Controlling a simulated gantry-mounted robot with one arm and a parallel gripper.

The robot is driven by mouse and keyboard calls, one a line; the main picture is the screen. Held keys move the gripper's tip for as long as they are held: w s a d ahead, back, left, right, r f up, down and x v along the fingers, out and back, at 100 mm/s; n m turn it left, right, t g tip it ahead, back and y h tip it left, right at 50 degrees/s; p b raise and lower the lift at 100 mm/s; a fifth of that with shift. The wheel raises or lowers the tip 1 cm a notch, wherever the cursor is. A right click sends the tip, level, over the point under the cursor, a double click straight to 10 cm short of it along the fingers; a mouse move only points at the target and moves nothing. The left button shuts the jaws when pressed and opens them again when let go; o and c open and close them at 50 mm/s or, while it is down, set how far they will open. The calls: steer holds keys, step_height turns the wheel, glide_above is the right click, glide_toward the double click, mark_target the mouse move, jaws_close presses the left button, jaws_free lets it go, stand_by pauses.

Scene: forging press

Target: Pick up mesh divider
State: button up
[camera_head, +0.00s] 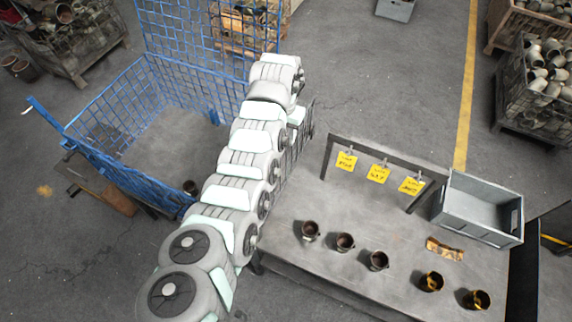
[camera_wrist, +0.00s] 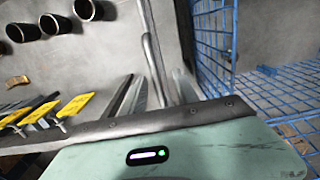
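The mesh divider (camera_head: 299,140) is a dark upright wire panel in the head view. It stands between the blue cage and the table, partly hidden behind my arm. In the wrist view, a pale rod runs down between my fingers; it may be the divider's edge, seen nearly end-on. My gripper (camera_wrist: 155,88) shows grey fingers on either side of that rod. I cannot tell whether they touch or grip it. In the head view my gripper is hidden behind the arm's end.
A blue mesh cage (camera_head: 105,165) stands left of my arm. A grey table (camera_head: 330,255) at right carries several dark cups, a grey bin (camera_head: 480,207) and a low rack with yellow tags (camera_head: 379,174). Crates of metal parts stand at the far corners. Open floor lies beyond the table.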

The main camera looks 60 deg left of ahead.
steer(key=f, duration=0.2)
steer(key=f+p, duration=0.1)
steer(key=shift+w+d+f, duration=0.1)
steer(key=shift+d+f, duration=0.15)
steer(key=shift+f, duration=0.75)
jaws_close()
stand_by(0.8)
